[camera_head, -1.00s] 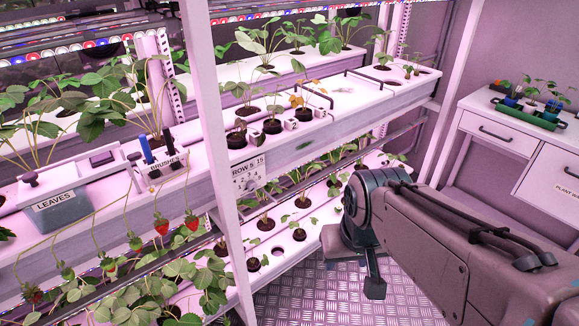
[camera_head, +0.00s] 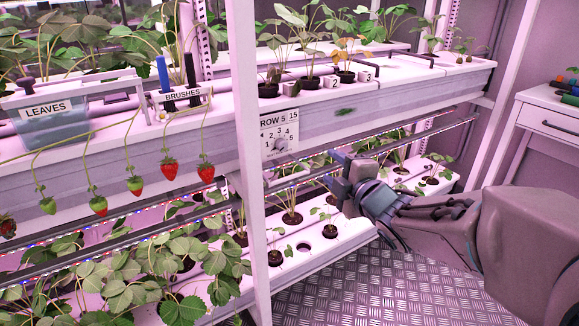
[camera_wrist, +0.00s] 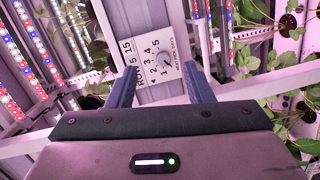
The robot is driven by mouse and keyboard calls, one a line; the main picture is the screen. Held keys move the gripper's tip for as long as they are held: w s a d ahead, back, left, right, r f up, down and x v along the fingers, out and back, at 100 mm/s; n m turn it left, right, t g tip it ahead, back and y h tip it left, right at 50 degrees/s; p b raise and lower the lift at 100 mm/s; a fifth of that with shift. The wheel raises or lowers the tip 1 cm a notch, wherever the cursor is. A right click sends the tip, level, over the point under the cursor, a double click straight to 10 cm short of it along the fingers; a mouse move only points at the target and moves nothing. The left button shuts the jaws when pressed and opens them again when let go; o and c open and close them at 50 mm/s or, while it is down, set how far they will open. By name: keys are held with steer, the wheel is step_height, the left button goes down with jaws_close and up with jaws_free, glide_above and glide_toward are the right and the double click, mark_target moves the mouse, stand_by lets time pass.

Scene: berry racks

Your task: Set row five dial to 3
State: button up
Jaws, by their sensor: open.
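The row five dial is a small grey knob (camera_head: 283,145) on a white plate (camera_head: 267,132) marked ROW 5, with numbers around the knob. The plate is on the front of the upper white trough, just right of a white post. Which number the knob points at is too small to tell. In the wrist view the plate (camera_wrist: 146,73) lies ahead between my two blue-grey fingers, with the knob (camera_wrist: 167,61) nearer the right finger. My gripper (camera_wrist: 160,67) is open and empty, apart from the knob. In the head view my wrist is right of and below the plate.
A white upright post (camera_head: 247,150) stands left of the plate. A light rail (camera_head: 400,135) runs below the upper trough (camera_head: 400,92). A lower planted shelf (camera_head: 330,265) lies beneath. Strawberries (camera_head: 169,169) hang at the left. A white cabinet (camera_head: 545,150) stands at the right.

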mark_target(284, 147)
steer(key=w+a+n+y+b, duration=0.1)
steer(key=w+a, duration=0.2)
steer(key=w+a+f+n+y+b, duration=0.1)
steer(key=w+a, duration=0.3)
steer(key=w+a+n+y, duration=0.1)
steer(key=w+a, duration=0.2)
steer(key=w, duration=0.1)
steer(key=shift+a+f+b, duration=0.2)
steer(key=shift+a+b, duration=0.05)
steer(key=shift+b, duration=0.15)
steer(key=c, duration=1)
